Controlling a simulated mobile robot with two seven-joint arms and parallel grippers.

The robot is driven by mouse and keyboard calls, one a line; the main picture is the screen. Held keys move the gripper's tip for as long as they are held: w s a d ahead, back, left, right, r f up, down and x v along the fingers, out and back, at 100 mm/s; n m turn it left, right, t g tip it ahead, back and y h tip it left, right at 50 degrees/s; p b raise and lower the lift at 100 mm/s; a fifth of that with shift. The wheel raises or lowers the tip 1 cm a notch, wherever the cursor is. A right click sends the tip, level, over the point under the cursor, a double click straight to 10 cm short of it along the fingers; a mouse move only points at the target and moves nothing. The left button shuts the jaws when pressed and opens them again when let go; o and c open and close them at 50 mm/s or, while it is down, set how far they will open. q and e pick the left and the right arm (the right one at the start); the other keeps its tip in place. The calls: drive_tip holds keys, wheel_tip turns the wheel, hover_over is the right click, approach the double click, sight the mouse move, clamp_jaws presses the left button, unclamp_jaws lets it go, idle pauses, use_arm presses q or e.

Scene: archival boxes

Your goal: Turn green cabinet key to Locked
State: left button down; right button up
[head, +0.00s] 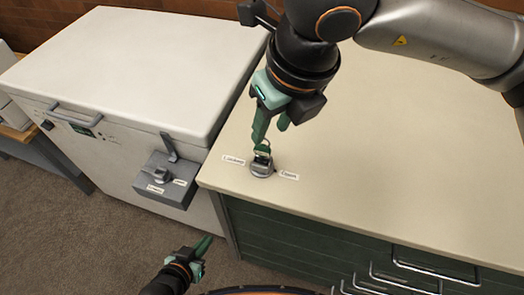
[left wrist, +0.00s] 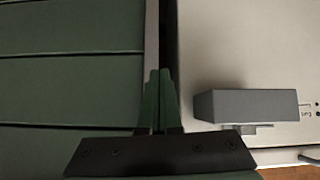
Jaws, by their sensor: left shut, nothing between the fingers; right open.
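The green cabinet's key (head: 263,158) stands in a round grey lock (head: 262,169) on the pale countertop, near its front left corner. A label that seems to read Locked (head: 233,160) lies left of the lock, and one that seems to read Open (head: 289,175) lies right. My right gripper (head: 266,140) is open just above the key; whether its fingers touch the key I cannot tell. The fingers partly hide the key, so its angle is unclear. My left gripper (head: 208,242) is shut and empty, low in front of the cabinet; its fingers also show in the left wrist view (left wrist: 160,100).
A white chest (head: 110,80) stands left of the green cabinet (head: 300,245), with a grey lock box (head: 166,180) on its front. This box also shows in the left wrist view (left wrist: 245,105). Metal drawer handles (head: 435,268) stick out at lower right. The countertop's right part is clear.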

sight(266, 147)
use_arm(q)
wheel_tip(266, 147, up, 5)
drive_tip(key=s+a+p, duration=0.2)
drive_tip(key=a+p, duration=0.1)
drive_tip(key=p, duration=0.4)
use_arm(e)
drive_tip(key=f+n+b, duration=0.2)
drive_tip(key=w+f+n+g+y+b, duration=0.1)
drive_tip(key=n+b, duration=0.1)
drive_tip(key=n, duration=0.1)
drive_tip(key=w+f+n+b, duration=0.1)
drive_tip(key=f+n+b, duration=0.1)
drive_tip(key=shift+a+f+n+g+b, duration=0.1)
drive_tip(key=shift+f+n+g+b, duration=0.25)
drive_tip(key=shift+n+g, duration=0.05)
drive_tip(key=shift+a+f+b, duration=0.1)
drive_tip(key=shift+f+b, duration=0.25)
drive_tip(key=shift+a+f+b, duration=0.1)
drive_tip(key=shift+f+b, duration=0.2)
drive_tip(key=shift+b, duration=0.05)
drive_tip(key=shift+w+a+f+b, duration=0.1)
drive_tip(key=shift+a+f+b, duration=0.05)
drive_tip(key=shift+f+b, duration=0.15)
use_arm(q)
drive_tip(key=w+d+f, duration=0.1)
drive_tip(key=d+f, duration=0.2)
drive_tip(key=f, duration=0.2)
drive_tip(key=shift+w+f, duration=0.35)
drive_tip(key=shift+d, duration=0.1)
